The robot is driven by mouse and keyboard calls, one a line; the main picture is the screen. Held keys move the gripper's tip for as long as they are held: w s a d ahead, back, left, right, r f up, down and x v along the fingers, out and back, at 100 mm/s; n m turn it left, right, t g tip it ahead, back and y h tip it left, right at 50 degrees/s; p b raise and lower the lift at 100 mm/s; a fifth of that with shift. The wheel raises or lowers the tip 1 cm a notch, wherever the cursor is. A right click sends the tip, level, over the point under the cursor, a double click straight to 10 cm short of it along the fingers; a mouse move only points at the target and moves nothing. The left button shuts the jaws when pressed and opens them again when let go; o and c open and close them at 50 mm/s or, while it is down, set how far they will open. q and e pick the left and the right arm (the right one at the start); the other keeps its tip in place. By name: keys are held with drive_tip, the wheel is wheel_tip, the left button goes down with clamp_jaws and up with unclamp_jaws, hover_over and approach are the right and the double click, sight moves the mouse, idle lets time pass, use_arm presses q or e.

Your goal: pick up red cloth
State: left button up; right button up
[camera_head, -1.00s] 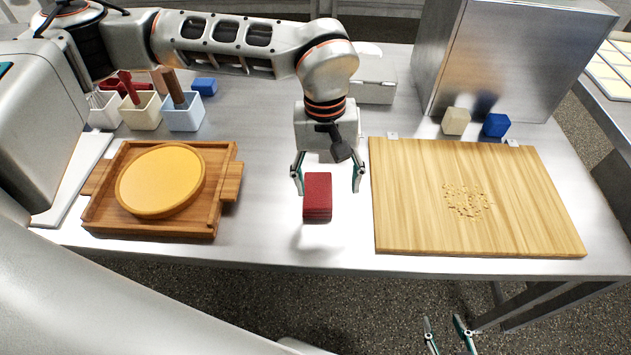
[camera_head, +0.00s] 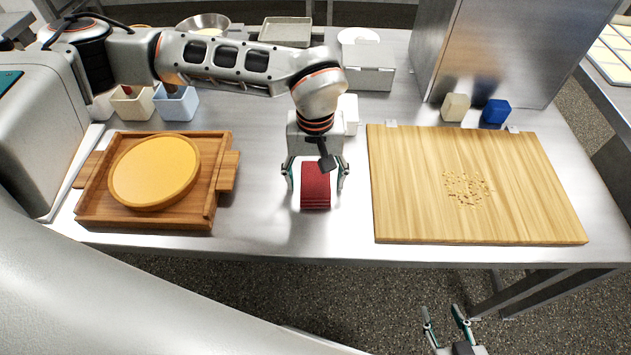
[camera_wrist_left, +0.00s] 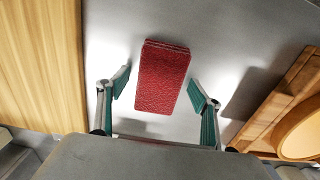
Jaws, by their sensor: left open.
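The red cloth (camera_head: 315,187) is a folded block lying on the table between the wooden tray and the cutting board. My left gripper (camera_head: 315,182) is open, with one finger on each side of the cloth. In the left wrist view the cloth (camera_wrist_left: 163,78) lies ahead of and between the spread fingers (camera_wrist_left: 160,92), with a gap on both sides. My right gripper (camera_head: 447,318) shows at the bottom of the head view, below the table's front edge, its two fingers apart and nothing between them.
A wooden tray (camera_head: 226,170) with a round yellow item (camera_head: 154,172) stands to the left. A cutting board (camera_head: 420,190) lies to the right. Small bins (camera_head: 178,105), a white box (camera_head: 372,78) and a large metal box (camera_head: 480,55) stand behind. The table is clear around the cloth.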

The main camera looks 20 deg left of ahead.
sight(315, 179)
use_arm(q)
drive_tip(key=c, duration=1.2)
use_arm(e)
drive_tip(key=shift+w, duration=0.2)
use_arm(q)
drive_tip(key=shift+r, duration=0.1)
use_arm(e)
drive_tip(key=shift+s, duration=0.1)
use_arm(q)
drive_tip(key=shift+r, duration=0.3)
wheel_tip(315, 179, up, 19)
drive_tip(key=shift+r+p, duration=0.1)
drive_tip(key=shift+p, duration=0.9)
use_arm(e)
drive_tip(key=shift+s+a+r, duration=0.25)
drive_tip(key=shift+a+r, duration=0.05)
drive_tip(key=shift+r, duration=0.3)
drive_tip(key=shift+w, duration=0.1)
